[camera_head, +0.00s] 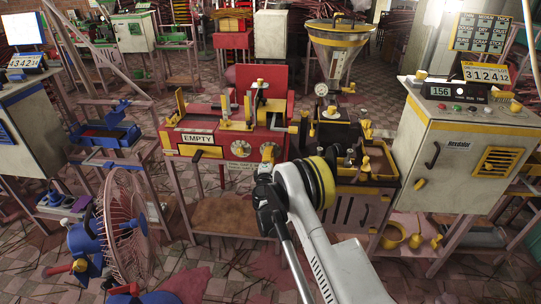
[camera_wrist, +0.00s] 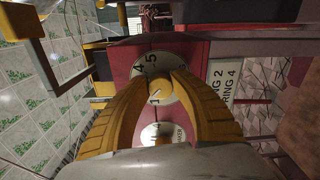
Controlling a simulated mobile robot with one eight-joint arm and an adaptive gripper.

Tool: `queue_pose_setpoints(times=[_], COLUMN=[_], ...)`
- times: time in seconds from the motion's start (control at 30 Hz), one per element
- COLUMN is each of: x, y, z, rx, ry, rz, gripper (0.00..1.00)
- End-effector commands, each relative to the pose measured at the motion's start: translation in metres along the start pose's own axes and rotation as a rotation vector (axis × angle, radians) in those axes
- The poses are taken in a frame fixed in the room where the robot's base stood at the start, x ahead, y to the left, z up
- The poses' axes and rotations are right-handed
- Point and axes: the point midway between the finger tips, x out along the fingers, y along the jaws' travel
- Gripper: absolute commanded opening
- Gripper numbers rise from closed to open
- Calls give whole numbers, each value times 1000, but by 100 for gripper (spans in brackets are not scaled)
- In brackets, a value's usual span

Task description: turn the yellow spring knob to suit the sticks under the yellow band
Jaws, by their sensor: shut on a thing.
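The red machine (camera_head: 222,119) stands at the middle of the head view, with two white dials on its front. In the wrist view my gripper (camera_wrist: 160,84) has its yellow fingers on both sides of the yellow knob (camera_wrist: 159,88), shut on it at the centre of a white dial (camera_wrist: 150,64). The digits 4, 5 and 1 show on this dial; the fingers hide others. The knob's exact setting is hard to read. In the head view my gripper (camera_head: 267,158) is at the machine's right-hand dial and largely covers it. I cannot make out sticks under a yellow band.
A second dial (camera_wrist: 163,133) lies close by, partly behind my gripper. A sign (camera_wrist: 224,86) beside the dials is partly cut off. A blue fan (camera_head: 122,225) stands front left. A grey cabinet (camera_head: 440,165) stands right, with a number chart (camera_head: 480,33) above it.

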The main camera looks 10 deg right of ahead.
Motion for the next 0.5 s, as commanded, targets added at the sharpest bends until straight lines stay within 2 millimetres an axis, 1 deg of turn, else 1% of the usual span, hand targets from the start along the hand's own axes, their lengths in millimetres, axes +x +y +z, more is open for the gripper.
queue_pose_setpoints(times=[0.2, 0.5], x=[0, 0], y=[0, 0], z=[0, 0], rx=[95, 141], ry=[0, 0], rz=[0, 0], gripper=[0, 0])
